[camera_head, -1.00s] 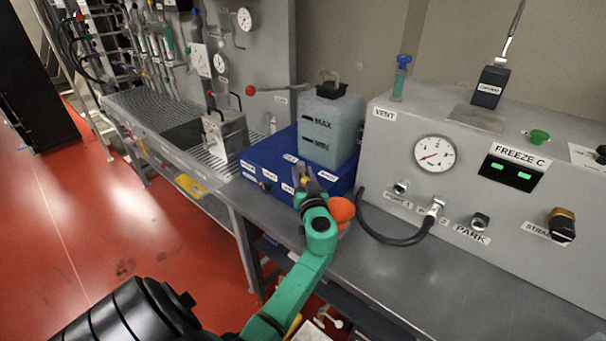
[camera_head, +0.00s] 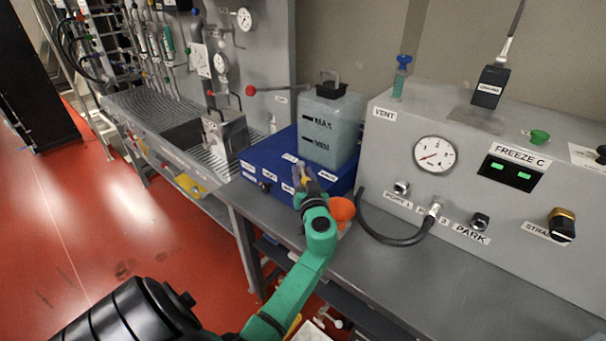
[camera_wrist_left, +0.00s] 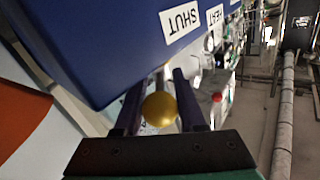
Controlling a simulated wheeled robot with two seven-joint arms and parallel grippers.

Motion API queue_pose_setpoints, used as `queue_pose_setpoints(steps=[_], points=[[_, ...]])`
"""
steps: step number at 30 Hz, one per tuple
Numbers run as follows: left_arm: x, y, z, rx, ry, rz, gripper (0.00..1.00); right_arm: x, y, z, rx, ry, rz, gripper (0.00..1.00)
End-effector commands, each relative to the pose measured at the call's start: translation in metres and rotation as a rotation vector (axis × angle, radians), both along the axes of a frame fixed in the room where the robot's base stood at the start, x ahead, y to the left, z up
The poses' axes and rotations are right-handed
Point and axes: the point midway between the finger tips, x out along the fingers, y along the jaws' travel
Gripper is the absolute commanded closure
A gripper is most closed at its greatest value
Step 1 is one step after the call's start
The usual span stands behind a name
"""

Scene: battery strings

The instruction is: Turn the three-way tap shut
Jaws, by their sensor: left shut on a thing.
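The three-way tap is on the front of a blue box (camera_head: 264,160) on the bench. Its handle shows in the left wrist view as a gold ball knob (camera_wrist_left: 159,109) between the fingers. My left gripper (camera_head: 303,178) is shut on this handle, and the arm and fingers hide most of the tap in the head view. In the left wrist view a SHUT label (camera_wrist_left: 180,20) and a HEAT label (camera_wrist_left: 215,15) show on the blue face above the fingers. I cannot tell which label the handle points to. My right gripper is not in view.
A tank (camera_head: 331,125) marked MAX and MIN stands on the blue box. A grey panel (camera_head: 460,190) with a gauge (camera_head: 435,155) and knobs stands to the right. A black hose (camera_head: 385,240) loops close to my left arm. An orange round thing (camera_head: 342,210) is beside the wrist.

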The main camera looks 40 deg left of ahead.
Motion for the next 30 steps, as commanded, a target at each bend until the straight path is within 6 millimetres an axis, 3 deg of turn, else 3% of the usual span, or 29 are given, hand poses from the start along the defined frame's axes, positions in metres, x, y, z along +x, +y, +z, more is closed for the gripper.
queue_pose_setpoints(steps=[17,30], points=[[-0.002,0.001,-0.002,0.001,0.002,-0.047,1.0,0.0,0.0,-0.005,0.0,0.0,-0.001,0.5],[-0.009,0.01,0.001,0.001,0.001,-0.352,1.0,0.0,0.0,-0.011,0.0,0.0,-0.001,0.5]])
